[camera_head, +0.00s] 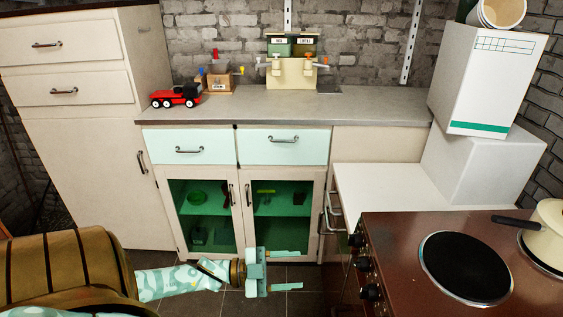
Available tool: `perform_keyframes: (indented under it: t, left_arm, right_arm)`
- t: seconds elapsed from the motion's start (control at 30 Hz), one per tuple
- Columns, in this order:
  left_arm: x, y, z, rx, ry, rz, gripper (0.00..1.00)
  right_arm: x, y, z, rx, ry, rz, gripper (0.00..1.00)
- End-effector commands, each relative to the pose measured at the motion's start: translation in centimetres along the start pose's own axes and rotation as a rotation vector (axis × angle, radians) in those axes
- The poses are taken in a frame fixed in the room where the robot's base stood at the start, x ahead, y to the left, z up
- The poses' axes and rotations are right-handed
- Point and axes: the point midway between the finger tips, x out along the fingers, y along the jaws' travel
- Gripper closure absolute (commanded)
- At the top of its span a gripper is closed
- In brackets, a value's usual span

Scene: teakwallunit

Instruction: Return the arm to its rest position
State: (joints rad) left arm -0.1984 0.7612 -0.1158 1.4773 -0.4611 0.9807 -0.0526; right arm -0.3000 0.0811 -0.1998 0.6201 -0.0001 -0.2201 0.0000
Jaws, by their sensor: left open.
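My left arm comes in from the lower left with a mint-patterned forearm. Its gripper (287,270) is open, with its two fingers pointing right and a clear gap between them. It holds nothing. It hangs in front of the lower part of the glass-door cabinet (238,258), above the dark tiled floor (225,304). The gripper overlaps the cabinet's bottom edge in the picture. My right gripper is not in view.
A brown stove (400,250) with a black hotplate (464,267) and a cream pot (546,235) stands at right. White boxes (485,80) are stacked behind it. A grey counter (370,108) carries a red toy truck (176,96). A tall cream cupboard (95,150) stands at left.

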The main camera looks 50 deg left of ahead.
Motion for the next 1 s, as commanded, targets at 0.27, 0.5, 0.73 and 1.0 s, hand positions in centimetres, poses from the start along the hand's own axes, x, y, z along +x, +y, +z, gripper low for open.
perform_keyframes:
  t: [0.27,0.5,0.73,1.0]
  left_arm:
    - [-1.6,0.0,0.0,-0.001,0.0,-0.001,0.45]
    - [-1.6,0.0,0.0,-0.001,0.0,0.0,0.45]
    - [-1.6,0.0,0.0,-0.001,0.0,0.0,0.45]
    - [-4.9,0.2,8.0,0.038,-0.347,-0.04,0.45]
  right_arm:
    - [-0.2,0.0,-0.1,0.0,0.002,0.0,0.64]
    - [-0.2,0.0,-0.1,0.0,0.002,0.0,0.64]
    - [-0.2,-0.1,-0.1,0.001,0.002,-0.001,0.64]
    - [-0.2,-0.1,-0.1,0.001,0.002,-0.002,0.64]
